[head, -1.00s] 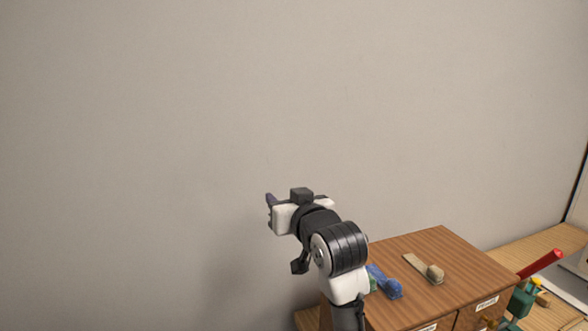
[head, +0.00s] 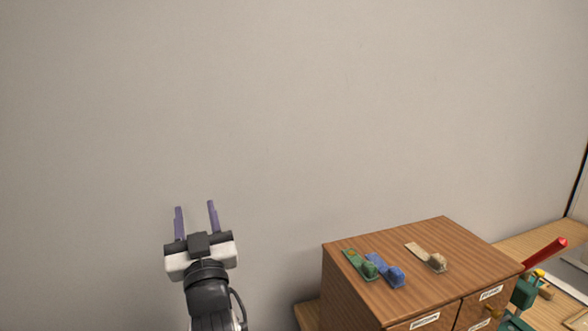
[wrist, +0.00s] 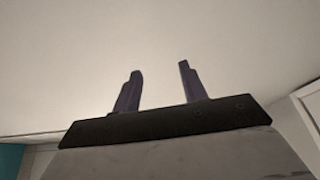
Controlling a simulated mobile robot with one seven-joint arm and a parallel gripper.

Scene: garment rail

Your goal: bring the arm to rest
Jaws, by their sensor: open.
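My gripper (head: 195,208) is raised in front of the bare wall, at the lower left of the head view. Its two purple fingers point up and stand apart, with nothing between them. In the wrist view the fingers (wrist: 158,88) also stand apart and empty against a pale surface. My gripper is to the left of the wooden cabinet (head: 400,305) and clear of it.
On the cabinet top lie a green item (head: 360,264), a blue item (head: 386,270) and a beige item (head: 428,257). A red rod (head: 545,254) and a green object (head: 523,293) are at the right. The wall (head: 300,110) fills the background.

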